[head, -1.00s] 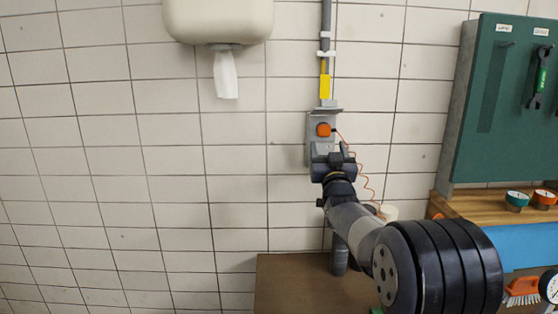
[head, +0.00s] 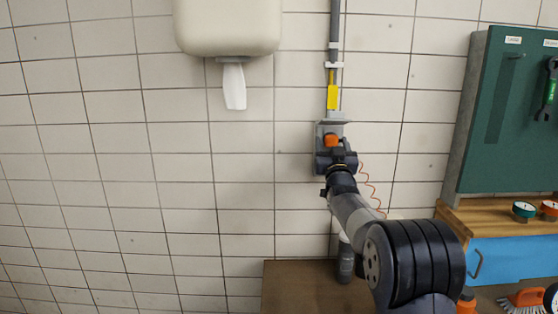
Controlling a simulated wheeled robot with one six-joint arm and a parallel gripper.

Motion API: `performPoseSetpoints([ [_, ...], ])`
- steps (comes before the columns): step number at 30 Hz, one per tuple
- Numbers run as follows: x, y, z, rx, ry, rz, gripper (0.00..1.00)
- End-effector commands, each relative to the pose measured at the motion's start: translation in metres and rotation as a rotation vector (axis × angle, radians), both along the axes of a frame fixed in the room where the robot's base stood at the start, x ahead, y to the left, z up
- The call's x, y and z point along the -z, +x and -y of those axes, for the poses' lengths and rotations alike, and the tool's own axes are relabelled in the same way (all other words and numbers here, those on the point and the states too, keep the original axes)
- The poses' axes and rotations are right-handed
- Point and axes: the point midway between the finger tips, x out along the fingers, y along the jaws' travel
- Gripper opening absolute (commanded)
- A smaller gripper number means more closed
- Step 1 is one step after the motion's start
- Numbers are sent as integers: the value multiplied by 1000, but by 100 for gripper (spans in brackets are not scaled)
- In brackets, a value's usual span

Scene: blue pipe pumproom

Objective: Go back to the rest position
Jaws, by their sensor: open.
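My gripper (head: 334,146) is in front of the tiled wall, near a grey wall box (head: 332,117) at the lower end of a conduit. The box's lower part is hidden behind my gripper. An orange part (head: 331,140) shows just above the gripper body, and I cannot tell whether the fingers touch it. The fingertips are mostly hidden by my wrist. My arm reaches up from the lower right.
A brown tabletop (head: 300,290) with a dark bottle (head: 345,262) is below my arm. A green tool board (head: 510,110) and a wooden shelf (head: 480,213) with tape rolls stand right. A paper dispenser (head: 228,25) hangs upper left. The left wall is clear.

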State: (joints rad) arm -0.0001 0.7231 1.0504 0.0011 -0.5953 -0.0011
Motion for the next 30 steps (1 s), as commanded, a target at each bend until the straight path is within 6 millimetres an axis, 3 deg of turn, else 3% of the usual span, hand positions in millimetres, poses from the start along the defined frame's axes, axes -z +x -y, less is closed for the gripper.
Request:
performPoseSetpoints([
  [11,10,-19,0,0,0,0,61],
  [28,45,-101,0,0,0,0,61],
  [30,34,-89,0,0,0,0,61],
])
